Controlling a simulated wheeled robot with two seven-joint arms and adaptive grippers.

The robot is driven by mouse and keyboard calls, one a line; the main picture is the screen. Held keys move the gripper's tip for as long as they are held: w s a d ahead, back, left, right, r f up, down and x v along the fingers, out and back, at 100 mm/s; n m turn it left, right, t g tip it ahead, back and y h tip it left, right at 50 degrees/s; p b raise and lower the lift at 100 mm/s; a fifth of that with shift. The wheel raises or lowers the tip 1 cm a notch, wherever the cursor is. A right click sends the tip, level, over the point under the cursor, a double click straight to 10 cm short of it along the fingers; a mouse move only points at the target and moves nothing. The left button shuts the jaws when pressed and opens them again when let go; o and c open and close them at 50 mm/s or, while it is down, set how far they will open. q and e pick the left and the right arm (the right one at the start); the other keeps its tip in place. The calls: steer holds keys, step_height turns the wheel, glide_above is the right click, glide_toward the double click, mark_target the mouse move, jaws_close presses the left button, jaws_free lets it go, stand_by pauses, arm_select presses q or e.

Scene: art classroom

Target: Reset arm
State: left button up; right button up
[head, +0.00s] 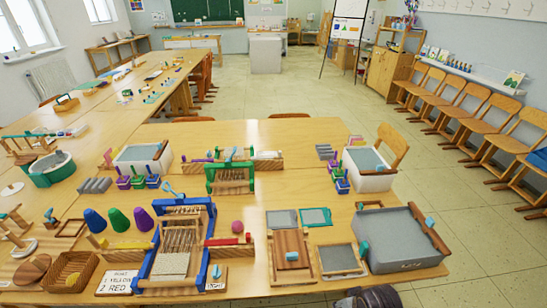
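The task names no object. My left gripper is not in the head view. No fingers of my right gripper show either. A dark rounded part, likely of my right arm, is cut off at the bottom edge, right of centre, in front of the table (240,292). Whether anything is held is hidden.
The table holds a blue loom (208,240), a green loom (228,178), green and purple cones (117,220), a wicker basket (70,270), a grey tub (402,238) and two white tubs. Wooden chairs line the right wall. The floor (460,215) right of the table is clear.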

steer(key=s+d+f+g, duration=0.1)
steer(key=s+f, duration=0.2)
steer(key=f, duration=1.1)
steer(key=s+d+f, duration=0.1)
steer(key=s+f, duration=0.1)
steer(key=f, duration=1.3)
steer(key=s+d+f, duration=0.3)
steer(key=s+f, duration=0.5)
steer(key=s, duration=0.2)
steer(key=s+d+f+g, duration=0.1)
steer(key=s+d+f, duration=0.1)
steer(key=s+f, duration=0.6)
steer(key=shift+s+d+f+n+h, duration=0.2)
steer(key=shift+s+d+n+h, duration=0.15)
steer(key=shift+s, duration=0.65)
steer(key=shift+d, duration=0.1)
